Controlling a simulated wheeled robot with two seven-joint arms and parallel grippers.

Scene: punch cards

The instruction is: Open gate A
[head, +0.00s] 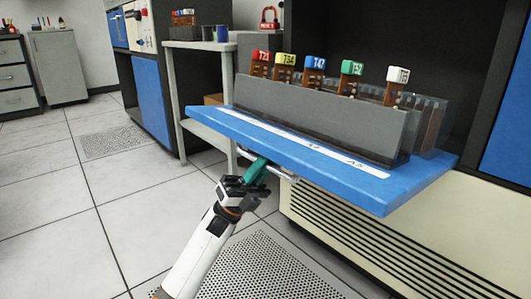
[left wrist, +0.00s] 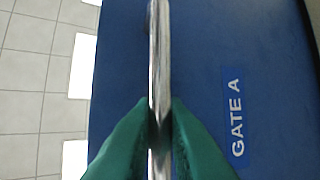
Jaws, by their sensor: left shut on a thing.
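Gate A (head: 400,192) is a blue panel that juts out from the dark cabinet, with a white label strip along its top. In the left wrist view its blue face (left wrist: 265,50) carries the label "GATE A" (left wrist: 237,118). A silver bar handle (head: 288,177) is at its front edge, and it also shows in the left wrist view (left wrist: 160,50). My left gripper (head: 257,170), with green fingers, is shut around this handle, one finger on each side. My right gripper is not in view.
A grey rack (head: 310,115) with several coloured-tab card bundles stands behind the panel's front edge. A grey side table (head: 205,45) is to the left, with a red padlock (head: 269,18) beyond. The tiled floor (head: 50,225) at left is clear.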

